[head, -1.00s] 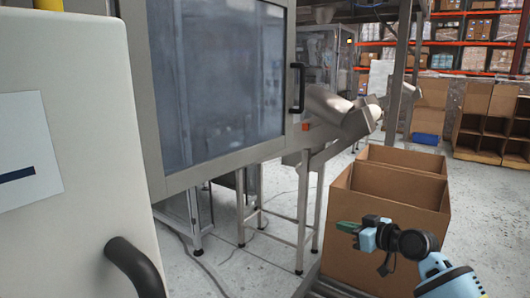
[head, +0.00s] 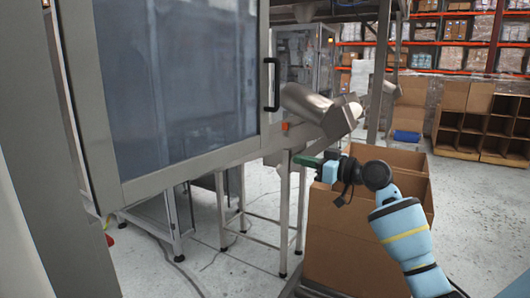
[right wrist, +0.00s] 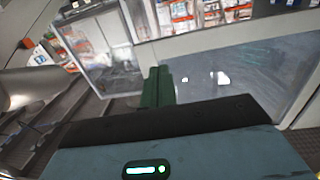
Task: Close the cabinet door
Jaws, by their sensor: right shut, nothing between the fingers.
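A large grey-framed door with a dark glazed pane (head: 180,85) fills the left and middle of the head view. Its black vertical handle (head: 271,85) is near its right edge. I cannot tell whether this door is ajar. My right gripper (head: 306,161), with green fingers, is shut and empty, right of and below the handle and apart from it in the picture. Its shut fingers also show in the right wrist view (right wrist: 157,87), with a glazed, framed panel (right wrist: 235,70) beyond them to the right. My left gripper is not in view.
A cardboard box (head: 350,235) stands below my right forearm. A metal chute (head: 325,112) juts out right of the door, close above the gripper. A pale panel (head: 14,245) edges the lower left. Shelving (head: 475,120) stands far right; floor before it is clear.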

